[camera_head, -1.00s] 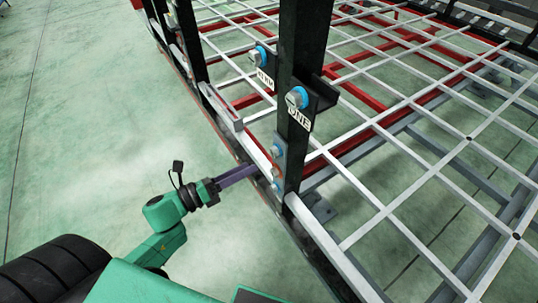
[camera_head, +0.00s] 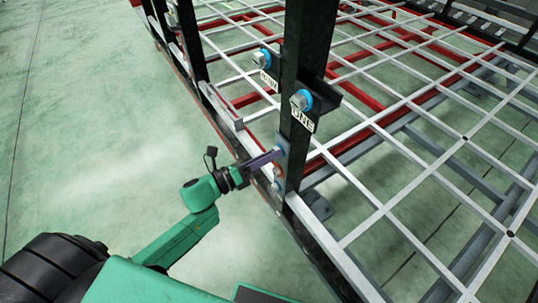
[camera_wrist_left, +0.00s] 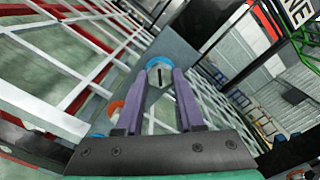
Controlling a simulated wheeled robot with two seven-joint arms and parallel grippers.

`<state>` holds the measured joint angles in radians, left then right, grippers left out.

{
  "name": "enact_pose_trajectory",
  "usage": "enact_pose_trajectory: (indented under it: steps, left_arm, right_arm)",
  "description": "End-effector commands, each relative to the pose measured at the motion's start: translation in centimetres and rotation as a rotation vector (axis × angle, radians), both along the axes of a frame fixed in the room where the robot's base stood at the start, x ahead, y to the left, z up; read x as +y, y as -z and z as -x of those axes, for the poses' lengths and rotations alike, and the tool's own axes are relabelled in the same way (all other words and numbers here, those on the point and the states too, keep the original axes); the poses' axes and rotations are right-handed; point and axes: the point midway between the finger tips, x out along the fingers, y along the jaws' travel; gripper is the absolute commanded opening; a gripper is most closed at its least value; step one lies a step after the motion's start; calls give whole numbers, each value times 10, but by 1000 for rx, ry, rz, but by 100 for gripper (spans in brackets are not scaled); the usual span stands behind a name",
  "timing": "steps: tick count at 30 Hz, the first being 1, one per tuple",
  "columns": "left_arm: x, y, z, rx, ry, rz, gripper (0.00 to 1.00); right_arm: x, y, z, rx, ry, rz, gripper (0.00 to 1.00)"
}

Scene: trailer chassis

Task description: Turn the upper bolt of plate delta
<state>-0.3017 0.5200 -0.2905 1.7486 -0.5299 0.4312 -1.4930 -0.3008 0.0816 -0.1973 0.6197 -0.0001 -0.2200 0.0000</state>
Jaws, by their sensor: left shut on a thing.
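My left gripper (camera_head: 276,155) reaches in from the left, its purple fingers at the side of a black upright post. In the left wrist view the fingertips (camera_wrist_left: 160,80) are closed around a grey bolt head with a blue ring (camera_wrist_left: 159,62). It is the upper bolt of a small group low on the post. An orange-ringed bolt (camera_wrist_left: 115,112) sits below it; it also shows in the head view (camera_head: 278,172). No label reading delta is legible, so I cannot tell from lettering which plate this is. The right gripper is not in view.
Higher on the post a large blue-ringed bolt (camera_head: 302,101) sits above a plate reading "ONE" (camera_head: 303,120). Another blue-ringed bolt (camera_head: 262,58) has its own label behind. A white grid (camera_head: 400,150) spreads right; green floor (camera_head: 100,130) is clear at left.

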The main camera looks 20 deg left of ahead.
Motion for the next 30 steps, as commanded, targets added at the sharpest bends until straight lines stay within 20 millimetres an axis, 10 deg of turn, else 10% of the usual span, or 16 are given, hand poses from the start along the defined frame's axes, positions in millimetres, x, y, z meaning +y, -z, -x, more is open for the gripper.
enact_pose_trajectory:
  steps: [30]
  left_arm:
    - [0,-2,0,418,1,503,0]
  right_arm:
    - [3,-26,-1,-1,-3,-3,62]
